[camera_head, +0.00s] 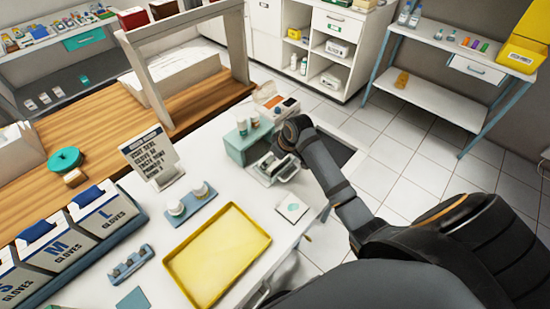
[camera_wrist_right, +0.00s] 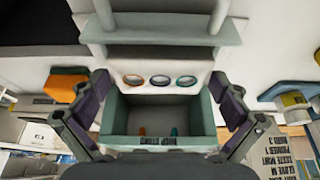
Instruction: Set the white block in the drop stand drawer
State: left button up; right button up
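The teal drop stand (camera_head: 240,148) stands near the far right end of the white table, with small bottles on top. It also shows in the wrist view (camera_wrist_right: 165,53). Its drawer (camera_wrist_right: 112,118) is pulled out and open; inside are only a small orange and a small teal spot near one wall. My right gripper (camera_wrist_right: 160,105) is open, with its fingers spread on either side of the drawer; I cannot tell whether they touch it. A flat white square piece (camera_head: 292,208) lies on the table; I cannot tell whether it is the white block. My left gripper is not in view.
A yellow tray (camera_head: 262,237), a blue-grey holder with white jars (camera_head: 190,203), a sign (camera_head: 150,158) and glove boxes (camera_head: 60,245) share the table. An orange-and-white box (camera_head: 275,103) stands behind the stand. Tiled floor lies beyond the table's right edge.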

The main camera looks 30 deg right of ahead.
jog(key=shift+r, duration=0.25)
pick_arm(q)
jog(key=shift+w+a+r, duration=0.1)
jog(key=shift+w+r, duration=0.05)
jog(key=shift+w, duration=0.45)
pick_arm(e)
jog(key=v, duration=1.2)
jog(key=shift+f, duration=0.1)
